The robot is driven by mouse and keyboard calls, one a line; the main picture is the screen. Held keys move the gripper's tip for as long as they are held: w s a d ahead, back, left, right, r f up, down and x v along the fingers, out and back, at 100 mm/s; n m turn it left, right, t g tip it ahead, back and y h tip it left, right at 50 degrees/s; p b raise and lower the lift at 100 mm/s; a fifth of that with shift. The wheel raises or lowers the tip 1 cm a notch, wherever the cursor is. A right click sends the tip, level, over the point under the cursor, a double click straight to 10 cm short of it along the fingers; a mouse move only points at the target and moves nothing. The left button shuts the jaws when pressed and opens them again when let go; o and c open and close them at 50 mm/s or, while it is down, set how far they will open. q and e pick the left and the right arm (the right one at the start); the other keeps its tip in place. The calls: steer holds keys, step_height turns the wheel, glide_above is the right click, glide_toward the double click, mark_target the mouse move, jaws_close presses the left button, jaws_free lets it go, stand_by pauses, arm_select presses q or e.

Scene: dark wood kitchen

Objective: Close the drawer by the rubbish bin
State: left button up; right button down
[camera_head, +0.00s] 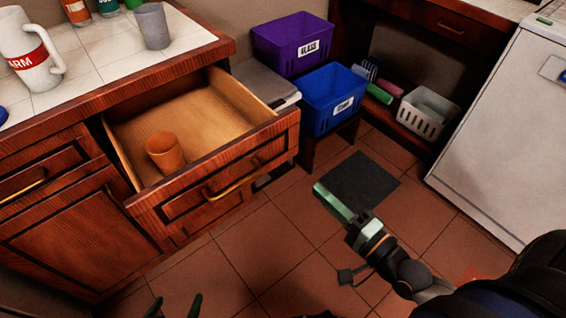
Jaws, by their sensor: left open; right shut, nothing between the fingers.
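The wooden drawer (232,168) under the tiled counter is pulled well out. Its brass handle (232,184) is on the front panel, and an orange-brown cup (165,153) stands inside. A blue labelled bin (330,98) and a purple labelled bin (290,42) stand just right of the drawer. My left gripper (174,306) is open at the bottom edge, below the drawer front in the picture, with only its fingertips showing. My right gripper (333,203) is shut and empty over the floor, right of the drawer front and apart from it.
A white mug (28,50) and a grey cup (153,26) stand on the counter. A dark mat (362,180) lies on the tiled floor. A white basket (428,114) and a white appliance (500,130) are at the right. The floor before the drawer is clear.

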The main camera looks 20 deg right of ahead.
glide_toward(274, 149)
steer(key=b+x, duration=0.1)
steer(key=x, duration=0.4)
steer(key=shift+w+a, duration=0.15)
steer(key=shift+w, duration=0.2)
arm_select(q)
steer(key=w+r+t, duration=0.3)
steer(key=w+r, duration=0.2)
steer(key=r, duration=0.1)
steer(key=shift+a+r+m, duration=0.2)
steer(key=shift+r+m, duration=0.05)
steer(key=shift+m, duration=0.05)
arm_select(e)
steer(key=shift+w+a, duration=0.2)
steer(key=shift+w, duration=0.35)
arm_select(q)
steer(key=shift+s, duration=0.1)
arm_select(e)
steer(key=shift+w, duration=0.1)
